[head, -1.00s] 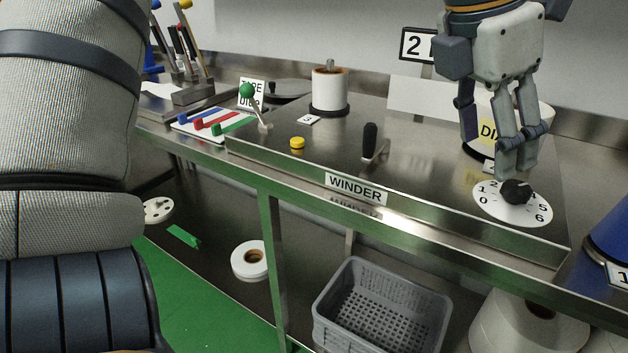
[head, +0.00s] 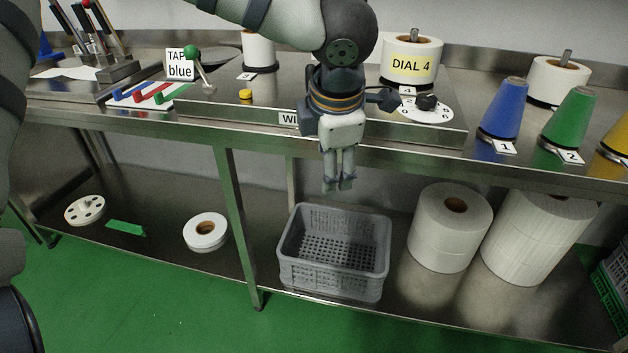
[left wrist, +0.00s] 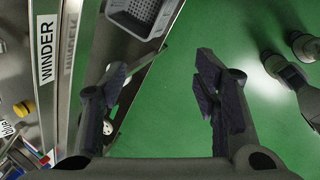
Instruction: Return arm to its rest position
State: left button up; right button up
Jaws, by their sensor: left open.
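My left gripper (head: 338,187) hangs fingers down in front of the bench edge, just right of the partly covered WINDER label (head: 288,118). It is empty. In the left wrist view its two fingers (left wrist: 165,95) are spread apart over the green floor. The white dial plate (head: 440,115) with its black knob (head: 427,102) sits on the bench top, up and right of the gripper and apart from it. My right gripper is not in view.
The steel bench edge (head: 400,158) runs behind the gripper. A grey crate (head: 335,278) stands on the lower shelf below it, beside large white rolls (head: 445,240). Blue (head: 503,112) and green (head: 570,122) cones stand on the right. The floor (head: 180,310) in front is clear.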

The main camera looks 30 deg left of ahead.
pick_arm(q)
jog(key=shift+s+a+f+m, duration=0.15)
jog(key=shift+a+f+m, duration=0.05)
jog(key=shift+f, duration=0.3)
jog(key=shift+s+a+f+m, duration=0.15)
jog(key=shift+f+m, duration=0.05)
jog(key=shift+f, duration=0.3)
